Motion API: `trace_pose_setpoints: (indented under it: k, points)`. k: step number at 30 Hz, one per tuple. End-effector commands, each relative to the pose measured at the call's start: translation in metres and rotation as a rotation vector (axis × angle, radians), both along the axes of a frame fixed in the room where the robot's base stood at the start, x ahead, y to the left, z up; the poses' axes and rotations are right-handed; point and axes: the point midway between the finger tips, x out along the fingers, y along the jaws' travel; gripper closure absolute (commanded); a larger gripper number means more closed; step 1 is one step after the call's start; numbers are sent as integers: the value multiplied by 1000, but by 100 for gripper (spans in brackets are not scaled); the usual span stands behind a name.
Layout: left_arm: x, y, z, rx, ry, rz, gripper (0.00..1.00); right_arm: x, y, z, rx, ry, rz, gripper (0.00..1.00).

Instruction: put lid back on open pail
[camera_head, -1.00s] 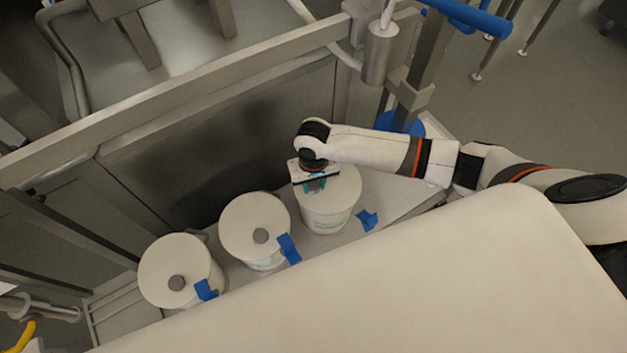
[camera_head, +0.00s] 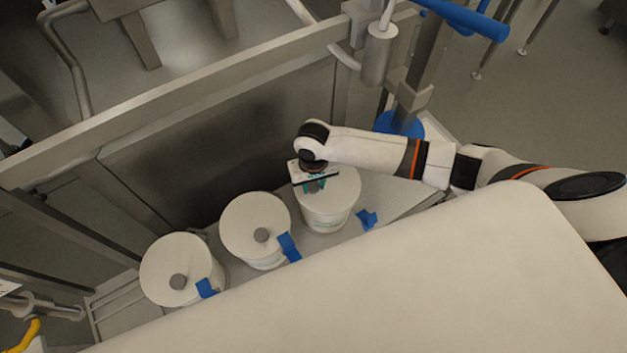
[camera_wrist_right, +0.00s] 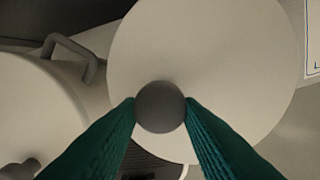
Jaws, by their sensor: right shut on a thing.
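Three white pails stand in a row on a grey shelf. The right pail (camera_head: 327,218) has a white lid (camera_head: 345,183) on or just over its top; I cannot tell whether it is fully seated. My right gripper (camera_head: 316,186) is over this lid, with its teal fingers shut on the grey knob (camera_wrist_right: 160,107). The lid (camera_wrist_right: 215,50) fills the middle of the right wrist view. The middle pail (camera_head: 262,262) and the left pail (camera_head: 205,283) have lids with grey knobs on them. My left gripper is not in view.
Blue tabs lie by the pails, one (camera_head: 367,219) right of the right pail. A metal rail (camera_head: 180,95) and a dark panel (camera_head: 215,150) stand behind the row. A blue round thing (camera_head: 402,124) and a post are at the back right.

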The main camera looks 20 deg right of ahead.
Motion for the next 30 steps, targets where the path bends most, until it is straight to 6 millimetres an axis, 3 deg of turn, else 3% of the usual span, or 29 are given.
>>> trace_pose_setpoints:
  k: [30]
  points:
    - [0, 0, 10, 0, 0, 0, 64, 0, 0, 0, -1, 1, -1, 91]
